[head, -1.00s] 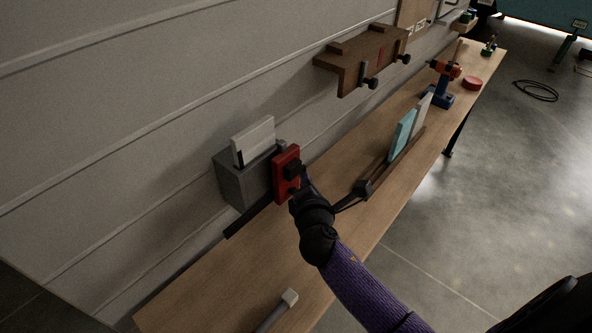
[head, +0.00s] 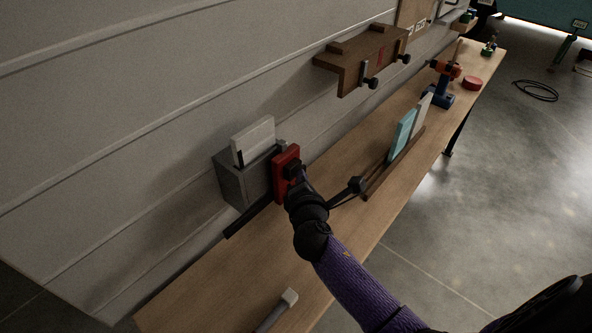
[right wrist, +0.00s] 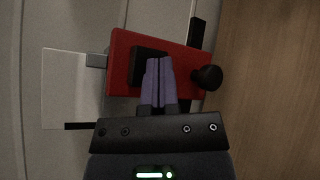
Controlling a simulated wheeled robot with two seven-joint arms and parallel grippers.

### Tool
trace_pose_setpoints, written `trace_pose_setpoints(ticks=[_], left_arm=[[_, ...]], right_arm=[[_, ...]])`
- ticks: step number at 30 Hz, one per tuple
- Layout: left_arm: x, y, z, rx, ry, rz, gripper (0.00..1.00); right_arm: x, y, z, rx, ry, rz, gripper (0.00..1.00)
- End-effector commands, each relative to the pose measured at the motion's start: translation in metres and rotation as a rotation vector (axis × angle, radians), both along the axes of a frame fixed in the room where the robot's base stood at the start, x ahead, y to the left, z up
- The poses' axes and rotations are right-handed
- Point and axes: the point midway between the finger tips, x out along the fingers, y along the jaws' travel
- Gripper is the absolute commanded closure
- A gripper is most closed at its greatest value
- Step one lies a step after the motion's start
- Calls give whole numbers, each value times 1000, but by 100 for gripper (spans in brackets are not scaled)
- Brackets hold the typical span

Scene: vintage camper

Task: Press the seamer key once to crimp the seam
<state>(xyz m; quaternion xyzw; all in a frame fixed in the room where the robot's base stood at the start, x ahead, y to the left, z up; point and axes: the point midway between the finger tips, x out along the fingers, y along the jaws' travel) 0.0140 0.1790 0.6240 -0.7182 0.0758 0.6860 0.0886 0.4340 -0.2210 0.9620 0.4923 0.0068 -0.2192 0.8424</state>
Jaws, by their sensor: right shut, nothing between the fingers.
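The seamer is a grey box (head: 238,184) against the wall at the back of the bench, with a white panel (head: 254,141) standing in its top. Its red front plate (head: 280,181) carries a black key, which also shows in the right wrist view (right wrist: 138,66), with a round black knob (right wrist: 207,77) beside it. My right gripper (head: 296,179) is shut and empty, its tips in front of the key; in the right wrist view the fingers (right wrist: 160,63) overlap the key. I cannot tell whether they touch it. My left gripper is not in view.
The wooden bench (head: 215,285) runs along the wall. A rack (head: 407,148) holds teal and white panels, with a drill (head: 440,88) and red disc (head: 473,83) beyond. A wall shelf (head: 345,72) hangs above. A pale-tipped rod (head: 288,297) lies in front.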

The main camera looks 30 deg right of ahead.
Motion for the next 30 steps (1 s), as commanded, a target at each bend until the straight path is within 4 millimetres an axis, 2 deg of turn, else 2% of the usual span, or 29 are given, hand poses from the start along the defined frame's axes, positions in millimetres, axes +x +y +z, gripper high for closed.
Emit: trace_pose_setpoints(ticks=[30], left_arm=[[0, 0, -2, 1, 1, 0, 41]], right_arm=[[9, 4, 0, 0, 0, 1, 100]])
